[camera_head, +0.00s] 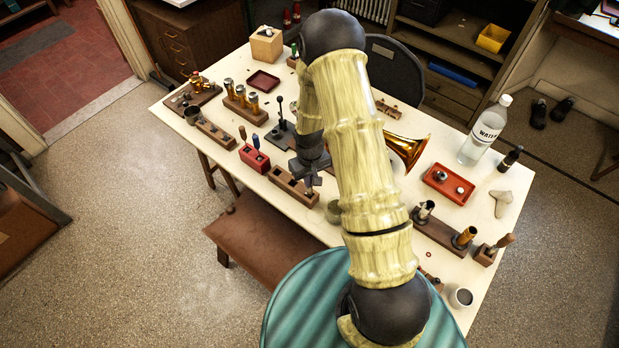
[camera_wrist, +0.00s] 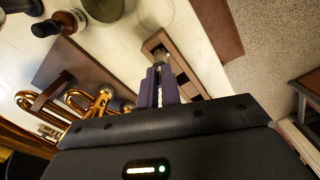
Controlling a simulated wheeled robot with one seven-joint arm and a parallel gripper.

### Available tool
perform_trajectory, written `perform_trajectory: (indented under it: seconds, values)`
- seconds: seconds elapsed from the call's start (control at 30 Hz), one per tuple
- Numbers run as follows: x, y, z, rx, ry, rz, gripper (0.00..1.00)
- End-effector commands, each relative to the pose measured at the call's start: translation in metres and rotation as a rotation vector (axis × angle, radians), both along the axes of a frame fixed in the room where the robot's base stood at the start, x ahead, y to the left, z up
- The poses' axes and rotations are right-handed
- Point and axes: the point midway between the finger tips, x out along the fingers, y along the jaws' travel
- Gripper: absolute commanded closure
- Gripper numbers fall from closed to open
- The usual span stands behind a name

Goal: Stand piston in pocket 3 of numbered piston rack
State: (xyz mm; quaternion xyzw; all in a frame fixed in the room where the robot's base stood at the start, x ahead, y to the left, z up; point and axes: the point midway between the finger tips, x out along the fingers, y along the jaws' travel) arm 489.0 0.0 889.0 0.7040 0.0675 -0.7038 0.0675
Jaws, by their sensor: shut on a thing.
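My gripper (camera_head: 307,181) is over the near edge of the table, at the right part of a long wooden rack (camera_head: 283,180) with dark pockets. The wrist view shows my gripper (camera_wrist: 160,72) shut on a small grey metal piece (camera_wrist: 161,54), which looks like the piston's end. The same rack (camera_wrist: 153,43) lies around and beyond the fingertips. My fingers hide most of the piston, so I cannot tell how deep it sits or in which pocket. No pocket numbers are readable.
A red block with tools (camera_head: 254,158) stands left of the rack. A wooden stand with several brass cylinders (camera_head: 240,105) is farther left. A brass horn bell (camera_head: 408,150), a red tray (camera_head: 447,184) and a water bottle (camera_head: 484,132) are at the right. A brown bench (camera_head: 262,232) stands in front.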

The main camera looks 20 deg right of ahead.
Motion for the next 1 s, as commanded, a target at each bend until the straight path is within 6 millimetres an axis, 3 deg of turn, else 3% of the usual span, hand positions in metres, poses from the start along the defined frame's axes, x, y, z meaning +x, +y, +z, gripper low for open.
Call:
perform_trajectory:
  seconds: [0.43, 0.5, 0.57, 1.0]
  values:
    - [0.0001, 0.0, -0.0114, 0.0, 0.0, 0.0, 1.0]
    - [0.0002, -0.0001, -0.0101, 0.0, 0.0, 0.0, 0.81]
    - [0.0001, 0.0, -0.0101, 0.0, 0.0, 0.0, 0.69]
    - [0.0005, -0.0001, -0.0041, 0.0, -0.002, -0.001, 0.69]
